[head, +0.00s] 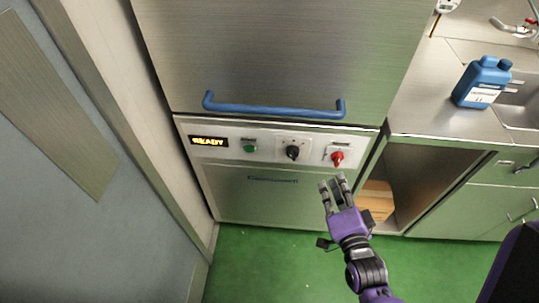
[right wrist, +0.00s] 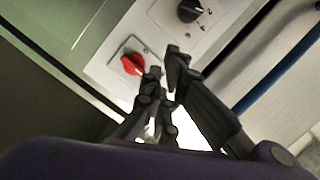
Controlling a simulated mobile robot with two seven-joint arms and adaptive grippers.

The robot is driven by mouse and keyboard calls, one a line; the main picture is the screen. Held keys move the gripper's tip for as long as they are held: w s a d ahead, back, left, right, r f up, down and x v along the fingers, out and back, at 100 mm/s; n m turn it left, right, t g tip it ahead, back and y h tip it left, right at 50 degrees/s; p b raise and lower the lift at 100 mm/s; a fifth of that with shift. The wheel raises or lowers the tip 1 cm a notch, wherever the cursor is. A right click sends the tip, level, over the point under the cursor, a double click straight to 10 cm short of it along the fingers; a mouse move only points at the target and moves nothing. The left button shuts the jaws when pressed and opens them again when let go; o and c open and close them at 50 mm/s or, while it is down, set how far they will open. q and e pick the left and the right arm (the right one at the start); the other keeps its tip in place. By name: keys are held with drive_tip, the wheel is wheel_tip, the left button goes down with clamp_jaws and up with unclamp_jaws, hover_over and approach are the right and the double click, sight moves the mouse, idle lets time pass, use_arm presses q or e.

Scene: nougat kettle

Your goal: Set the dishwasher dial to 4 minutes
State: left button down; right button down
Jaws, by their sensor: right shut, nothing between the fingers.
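The dishwasher (head: 265,190) stands ahead, with a control panel across its front. On the panel are a display reading READY (head: 208,141), a green button (head: 249,148), a black dial (head: 292,152) and a red knob (head: 337,157). The black dial (right wrist: 190,10) and red knob (right wrist: 132,64) also show in the right wrist view. My left gripper is not in view.
A blue handle (head: 274,109) spans the hood above the panel. To the right are an open bay with a cardboard box (head: 376,198) and a counter with a blue jug (head: 482,82) near the sink. The green floor (head: 270,265) in front is clear.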

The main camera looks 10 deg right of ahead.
drive_tip(key=m, duration=0.1)
drive_tip(key=p, duration=0.1)
approach(308, 150)
drive_tip(key=w+d, duration=0.2)
drive_tip(key=w, duration=0.1)
drive_tip(key=w+d+r, duration=0.1)
drive_tip(key=w, duration=0.1)
drive_tip(key=shift+d, duration=0.3)
drive_tip(key=a, duration=0.1)
drive_tip(key=a+f, duration=0.1)
drive_tip(key=a, duration=0.1)
drive_tip(key=shift+w+f, duration=0.2)
drive_tip(key=shift+f, duration=0.05)
drive_tip(key=shift+a+f, duration=0.1)
drive_tip(key=shift+a, duration=0.15)
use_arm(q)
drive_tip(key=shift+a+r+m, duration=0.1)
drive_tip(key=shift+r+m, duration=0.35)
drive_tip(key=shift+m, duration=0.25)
